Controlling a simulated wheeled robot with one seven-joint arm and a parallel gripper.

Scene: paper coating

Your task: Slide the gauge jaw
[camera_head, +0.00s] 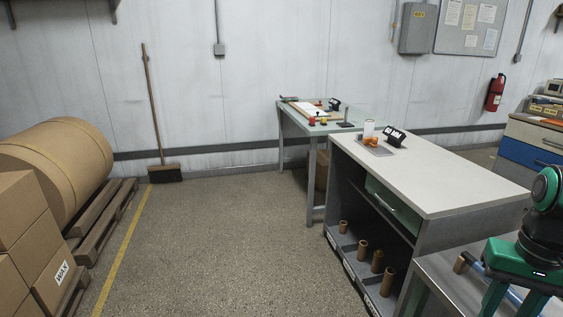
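My gripper (512,302) is at the bottom right, green, with its two fingers pointing down and spread apart. The fingertips are cut off by the frame edge. It is over a grey metal table (450,278), near a blue rod with a brown end (472,262). I cannot make out a gauge jaw for certain. A far table (305,122) by the wall carries a pale board with red and yellow parts (316,120) and a small black display (335,104); these are too small to tell apart. My gripper is far from them.
A white-topped cabinet (440,180) stands between, with a black sign (395,137), a clear container (369,128) and orange pieces on its top, and brown tubes (377,261) on its lower shelf. A large brown roll (60,165) and boxes (30,235) are left. The middle floor is clear.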

